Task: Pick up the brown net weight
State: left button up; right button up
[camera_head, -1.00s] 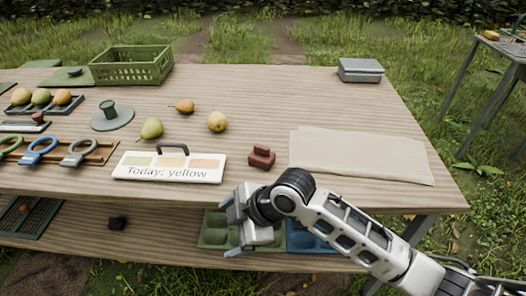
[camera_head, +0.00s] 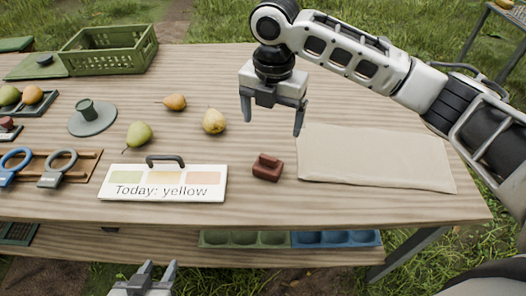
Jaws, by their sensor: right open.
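The brown net weight (camera_head: 268,167) is a small reddish-brown block with a raised handle. It stands on the table between the sign and the beige cloth. My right gripper (camera_head: 272,120) is above the table, behind the weight in the picture, with its fingers pointing down, open and empty. My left gripper (camera_head: 158,272) shows at the bottom edge, in front of the table, with its two fingertips pointing up and a gap between them. Nothing shows between its fingers.
A sign (camera_head: 163,184) reading "Today: yellow" stands left of the weight, and a beige cloth (camera_head: 375,158) lies right of it. Several pears lie behind the sign. A green crate (camera_head: 108,52) stands at the back left. Green and blue trays (camera_head: 336,239) sit on the lower shelf.

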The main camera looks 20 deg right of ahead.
aim_at(268, 156)
jog(key=f, duration=0.9)
jog(key=shift+s+f, duration=0.15)
jog(key=shift+s, duration=0.15)
jog(key=shift+w+a+f, duration=0.15)
jog(key=shift+w+f, duration=0.05)
jog(key=shift+f, duration=1.2)
jog(key=shift+w+a+f, duration=0.1)
jog(key=shift+w+f, duration=0.05)
jog(key=shift+f, duration=1.25)
jog(key=shift+r, duration=0.1)
jog(key=c, duration=1.4)
